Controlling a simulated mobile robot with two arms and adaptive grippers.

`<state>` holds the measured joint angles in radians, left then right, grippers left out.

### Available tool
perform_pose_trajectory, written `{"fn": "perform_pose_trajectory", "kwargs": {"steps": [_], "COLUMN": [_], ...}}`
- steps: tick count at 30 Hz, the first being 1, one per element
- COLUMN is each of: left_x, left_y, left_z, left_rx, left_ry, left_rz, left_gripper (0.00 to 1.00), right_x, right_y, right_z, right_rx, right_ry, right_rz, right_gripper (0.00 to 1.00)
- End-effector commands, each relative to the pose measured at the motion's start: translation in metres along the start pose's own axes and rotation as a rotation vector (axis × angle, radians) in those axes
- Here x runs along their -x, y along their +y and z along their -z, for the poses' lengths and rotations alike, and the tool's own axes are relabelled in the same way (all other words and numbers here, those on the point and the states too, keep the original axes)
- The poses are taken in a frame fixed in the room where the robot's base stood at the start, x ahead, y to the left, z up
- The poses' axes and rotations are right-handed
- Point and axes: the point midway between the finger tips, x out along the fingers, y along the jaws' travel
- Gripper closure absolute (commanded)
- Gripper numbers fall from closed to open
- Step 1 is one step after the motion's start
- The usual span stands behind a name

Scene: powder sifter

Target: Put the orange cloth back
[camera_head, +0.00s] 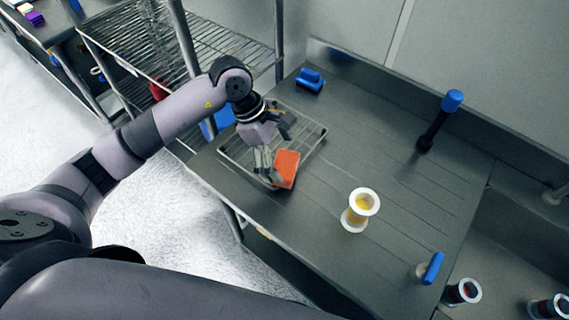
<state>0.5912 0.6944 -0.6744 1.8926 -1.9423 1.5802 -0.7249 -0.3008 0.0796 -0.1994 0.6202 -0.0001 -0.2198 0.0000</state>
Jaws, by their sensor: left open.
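The orange cloth (287,167) lies folded at the near right part of a wire tray (315,146) on the metal table. My left gripper (268,176) comes in from the left, points down, and is open just left of the cloth. Its fingers are over the tray and look very close to the cloth's left edge; I cannot tell whether they touch it. Part of the tray is hidden behind my left gripper and wrist. My right gripper is not in view.
A white spool-shaped container with yellow contents (361,206) stands right of the tray. A wire shelf (225,40) stands left of the table.

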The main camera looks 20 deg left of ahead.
Motion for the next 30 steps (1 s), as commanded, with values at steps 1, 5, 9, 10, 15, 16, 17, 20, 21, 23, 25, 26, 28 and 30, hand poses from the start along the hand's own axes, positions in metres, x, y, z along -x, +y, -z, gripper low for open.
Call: {"fn": "perform_pose_trajectory", "kwargs": {"steps": [1,5,9,10,15,16,17,20,21,23,25,26,28,30], "left_x": [0.009,0.038,0.063,0.067,0.082,0.083,0.084,0.084,0.084,0.084,0.084,0.084,0.084,0.084], "left_y": [0.002,0.001,0.001,0.001,0.0,0.0,0.0,0.0,0.0,0.0,0.0,0.0,0.0,0.0], "left_z": [0.002,0.002,0.001,0.001,0.001,0.0,0.0,0.0,0.0,0.0,0.0,0.0,0.0,0.0], "left_rx": [-0.002,-0.002,0.0,0.001,0.0,0.0,0.0,0.001,0.001,0.001,0.001,0.001,0.001,0.001], "left_ry": [0.002,0.003,0.001,0.002,0.0,0.0,0.0,0.0,0.0,0.0,0.001,0.0,0.001,0.0], "left_rz": [-0.008,-0.007,-0.005,-0.005,-0.001,-0.001,0.0,0.0,0.0,0.0,0.0,0.0,0.0,0.0], "left_gripper": [0.1,0.1,0.1,0.1,0.1,0.1,0.1,0.1,0.1,0.1,0.1,0.1,0.1,0.1], "right_x": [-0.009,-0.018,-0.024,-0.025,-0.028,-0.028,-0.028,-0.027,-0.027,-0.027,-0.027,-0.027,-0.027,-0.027], "right_y": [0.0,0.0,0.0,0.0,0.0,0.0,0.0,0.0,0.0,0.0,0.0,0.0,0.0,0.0], "right_z": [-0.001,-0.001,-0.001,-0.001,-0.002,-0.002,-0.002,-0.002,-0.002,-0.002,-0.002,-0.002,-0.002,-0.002], "right_rx": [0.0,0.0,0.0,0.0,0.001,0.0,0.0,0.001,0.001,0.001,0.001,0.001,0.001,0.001], "right_ry": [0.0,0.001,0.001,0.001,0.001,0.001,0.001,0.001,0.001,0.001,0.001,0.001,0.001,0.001], "right_rz": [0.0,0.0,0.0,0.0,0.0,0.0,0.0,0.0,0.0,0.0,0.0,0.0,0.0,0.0], "right_gripper": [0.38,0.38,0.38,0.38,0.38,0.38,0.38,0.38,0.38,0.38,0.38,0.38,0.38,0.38]}}
